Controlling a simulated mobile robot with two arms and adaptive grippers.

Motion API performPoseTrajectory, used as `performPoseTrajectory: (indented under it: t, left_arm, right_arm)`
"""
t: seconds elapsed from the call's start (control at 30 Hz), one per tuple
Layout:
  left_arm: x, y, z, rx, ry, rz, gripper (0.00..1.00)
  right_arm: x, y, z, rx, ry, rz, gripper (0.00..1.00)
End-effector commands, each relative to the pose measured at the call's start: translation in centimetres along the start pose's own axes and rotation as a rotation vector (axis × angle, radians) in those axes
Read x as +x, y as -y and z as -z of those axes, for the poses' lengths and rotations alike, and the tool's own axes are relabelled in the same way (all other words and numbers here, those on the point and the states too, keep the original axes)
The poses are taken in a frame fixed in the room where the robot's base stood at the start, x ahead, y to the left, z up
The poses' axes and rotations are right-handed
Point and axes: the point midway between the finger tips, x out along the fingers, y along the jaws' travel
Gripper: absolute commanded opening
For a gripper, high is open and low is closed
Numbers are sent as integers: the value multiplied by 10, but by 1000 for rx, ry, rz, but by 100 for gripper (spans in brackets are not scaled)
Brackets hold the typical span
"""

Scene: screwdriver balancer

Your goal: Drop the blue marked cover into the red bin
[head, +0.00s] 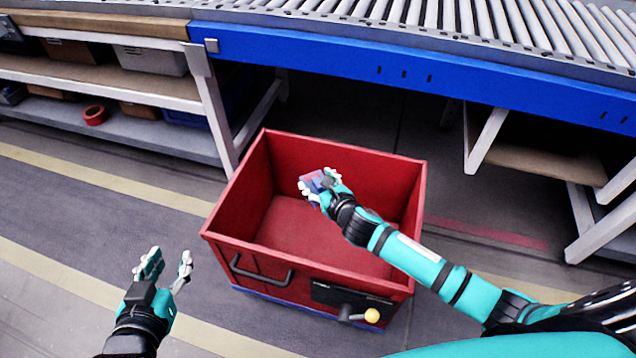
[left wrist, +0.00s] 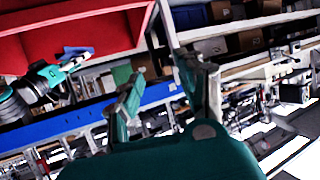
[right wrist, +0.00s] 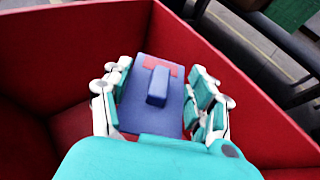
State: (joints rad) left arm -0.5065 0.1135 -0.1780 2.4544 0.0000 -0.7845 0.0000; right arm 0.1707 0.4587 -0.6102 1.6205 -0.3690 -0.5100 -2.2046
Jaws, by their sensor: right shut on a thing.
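The red bin (head: 232,193) stands on the floor in the middle of the head view, open at the top. My right gripper (head: 322,182) is over the bin's inside and shut on the blue marked cover (head: 311,185). In the right wrist view the cover (right wrist: 146,112) is a blue block with a raised blue bar and a red patch, held between the fingers (right wrist: 158,100). Red bin walls (right wrist: 70,50) surround it there. My left gripper (head: 166,268) is open and empty, left of the bin. Its fingers (left wrist: 165,100) also show apart in the left wrist view.
A roller conveyor with a blue side rail (head: 400,75) runs behind the bin. A shelf unit (head: 110,85) with boxes and a red tape roll (head: 95,115) stands at the back left. The floor left of the bin is clear.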

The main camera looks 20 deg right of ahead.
Motion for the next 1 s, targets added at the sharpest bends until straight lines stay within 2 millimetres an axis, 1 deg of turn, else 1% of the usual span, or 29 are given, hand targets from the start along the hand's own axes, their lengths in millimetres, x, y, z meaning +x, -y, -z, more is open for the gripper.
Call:
performPoseTrajectory:
  t: [0.13,0.3,0.43,0.67,0.7,0.9,1.0]
  left_arm:
    - [3,-2,16,0,-94,-5,38]
    - [3,-4,29,0,-160,-9,38]
    - [3,-4,33,0,-180,-10,38]
    - [3,-5,34,-1,-183,-11,38]
    - [3,-5,34,0,-183,-10,38]
    - [3,-4,34,0,-182,-10,38]
    - [3,-4,34,0,-182,-10,38]
  right_arm:
    - [2,0,4,1,0,0,27]
    - [2,0,6,1,0,0,27]
    - [3,0,6,1,0,0,27]
    - [2,0,6,0,0,0,27]
    - [2,0,6,0,0,0,60]
    - [2,0,6,0,0,0,86]
    - [2,0,6,0,0,0,86]
